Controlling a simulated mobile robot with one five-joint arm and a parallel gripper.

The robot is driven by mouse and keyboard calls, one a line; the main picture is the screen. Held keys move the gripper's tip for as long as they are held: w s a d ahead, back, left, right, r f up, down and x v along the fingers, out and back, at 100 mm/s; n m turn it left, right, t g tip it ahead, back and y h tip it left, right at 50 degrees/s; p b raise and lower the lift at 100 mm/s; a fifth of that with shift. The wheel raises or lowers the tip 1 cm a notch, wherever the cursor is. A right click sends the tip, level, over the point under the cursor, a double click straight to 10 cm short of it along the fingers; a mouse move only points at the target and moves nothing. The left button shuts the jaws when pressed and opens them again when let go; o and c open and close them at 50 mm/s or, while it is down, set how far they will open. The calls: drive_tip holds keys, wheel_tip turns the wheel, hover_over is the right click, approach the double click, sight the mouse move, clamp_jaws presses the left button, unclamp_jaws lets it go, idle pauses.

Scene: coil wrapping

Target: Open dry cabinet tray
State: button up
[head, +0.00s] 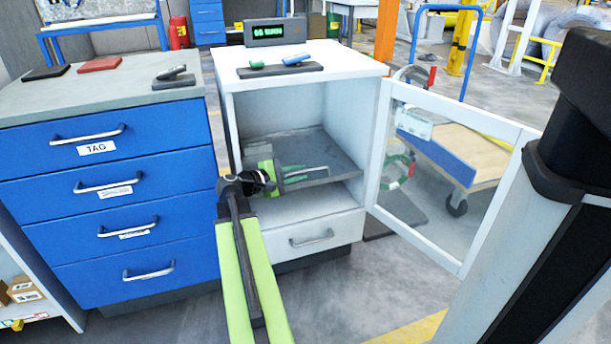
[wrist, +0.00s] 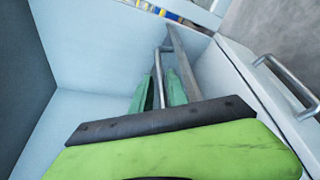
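The white dry cabinet (head: 232,115) stands in the middle of the head view, its framed glass door (head: 452,150) swung open to the right. Inside, a grey tray (head: 290,146) lies above the lower drawer, with a thin metal handle at its front (head: 318,169). My green and black gripper (head: 290,174) is at the tray's front. In the wrist view its two green fingers (wrist: 160,90) stand apart, with the metal handle bar (wrist: 160,70) between them. I see slim gaps beside the bar. The tray's dark edge (wrist: 179,55) runs close by the right finger.
A blue drawer cabinet (head: 110,165) stands close on the left. The cabinet's white lower drawer with its own handle (head: 311,238) is shut below my gripper. Tools and a display box (head: 275,32) sit on top. A cart (head: 455,160) is behind the glass door.

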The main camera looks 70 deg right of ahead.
sight(302, 172)
drive_tip(key=x, duration=0.3)
drive_tip(key=shift+s+d, duration=0.1)
drive_tip(key=shift+s, duration=0.05)
drive_tip(key=shift+c, duration=0.3)
clamp_jaws()
idle(0.9)
